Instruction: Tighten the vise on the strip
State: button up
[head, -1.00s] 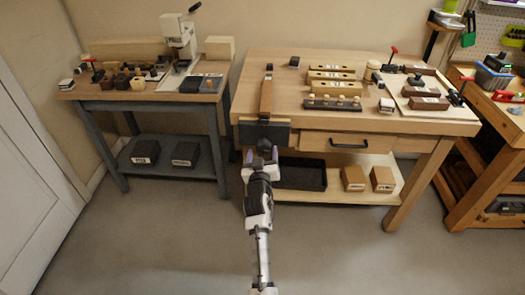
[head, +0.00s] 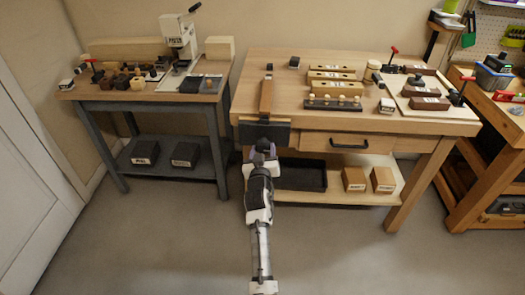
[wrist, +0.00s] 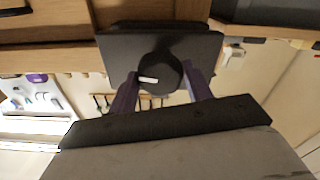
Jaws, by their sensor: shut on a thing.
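The vise (head: 266,131) is a dark plate on the front edge of the wooden bench, near its left corner. It also fills the upper middle of the wrist view (wrist: 205,55). A brown wooden strip (head: 266,98) lies on the bench top, running back from the vise. Its front end meets the jaws, but I cannot tell how tightly it is held. A round black knob (wrist: 160,74) with a white mark stands out from the vise plate. My gripper (head: 263,150) is in front of the vise, its purple fingers closed on either side of the knob.
Blocks (head: 332,75) and a rail with pegs (head: 333,103) sit right of the strip. A drawer (head: 348,143) is right of the vise. A black tray (head: 300,175) stands on the shelf below. The floor in front is clear.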

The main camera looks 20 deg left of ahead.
jog(key=shift+f+m+b, duration=0.15)
jog(key=shift+m+b, duration=0.25)
jog(key=shift+b, duration=0.05)
jog(key=shift+m+b, duration=0.6)
jog(key=shift+b, duration=0.05)
jog(key=shift+m+b, duration=0.5)
jog(key=shift+m+b, duration=0.4)
jog(key=shift+b, duration=0.05)
jog(key=shift+m+b, duration=0.4)
jog(key=shift+b, duration=0.05)
jog(key=shift+m+b, duration=0.9)
jog(key=shift+m, duration=0.1)
